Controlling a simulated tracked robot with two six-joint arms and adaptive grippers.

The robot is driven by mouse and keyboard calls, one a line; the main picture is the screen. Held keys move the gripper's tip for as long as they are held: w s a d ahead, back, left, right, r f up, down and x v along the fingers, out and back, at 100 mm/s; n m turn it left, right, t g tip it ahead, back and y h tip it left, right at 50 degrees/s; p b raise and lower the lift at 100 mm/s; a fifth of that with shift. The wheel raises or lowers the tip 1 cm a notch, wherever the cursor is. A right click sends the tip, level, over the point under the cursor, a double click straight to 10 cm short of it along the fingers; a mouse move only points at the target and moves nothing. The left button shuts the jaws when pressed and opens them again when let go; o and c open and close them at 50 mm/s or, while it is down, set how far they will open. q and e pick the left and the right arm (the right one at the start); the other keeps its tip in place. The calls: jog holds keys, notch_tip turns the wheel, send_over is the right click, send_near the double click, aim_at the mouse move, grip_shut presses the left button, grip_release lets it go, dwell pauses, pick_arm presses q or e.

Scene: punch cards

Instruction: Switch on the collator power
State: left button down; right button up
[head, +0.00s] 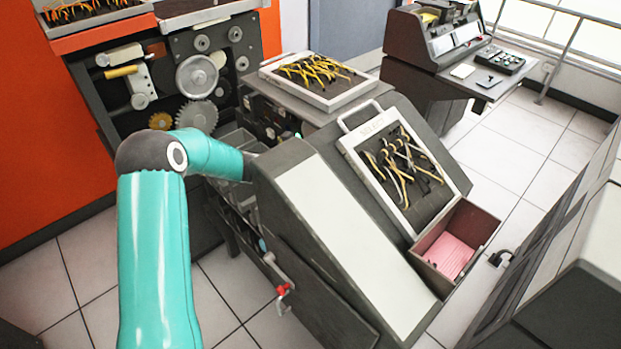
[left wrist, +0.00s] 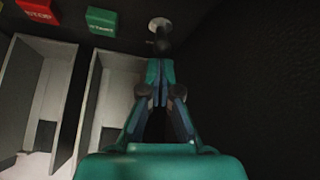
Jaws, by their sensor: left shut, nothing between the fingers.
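The collator (head: 350,220) is a dark machine with a sloped pale front cover. My left arm reaches in behind its left side, and the gripper is hidden there in the head view. In the left wrist view my left gripper (left wrist: 162,52) is shut and empty. Its fingertips point at a small pale round fitting (left wrist: 159,24) on the dark panel, possibly the power switch. The dark tips overlap its lower edge in the picture; I cannot tell whether they touch. A red STOP button (left wrist: 36,12) and a green START button (left wrist: 101,22) sit left of it.
Pale card bins (left wrist: 110,95) lie below the buttons. A framed plugboard (head: 402,172) and a box of pink cards (head: 450,253) are on the collator's right. A red-handled lever (head: 283,290) sits low on its side. Another machine (head: 435,40) stands at back right.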

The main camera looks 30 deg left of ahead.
pick_arm(q)
jog(key=shift+r+p, duration=0.35)
jog(key=shift+r, duration=0.25)
jog(key=shift+r, duration=0.15)
notch_tip(320, 180, up, 9)
jog(key=a+p, duration=0.1)
jog(key=p, duration=0.6)
jog(key=shift+s+r, duration=0.15)
jog(key=shift+s, duration=0.1)
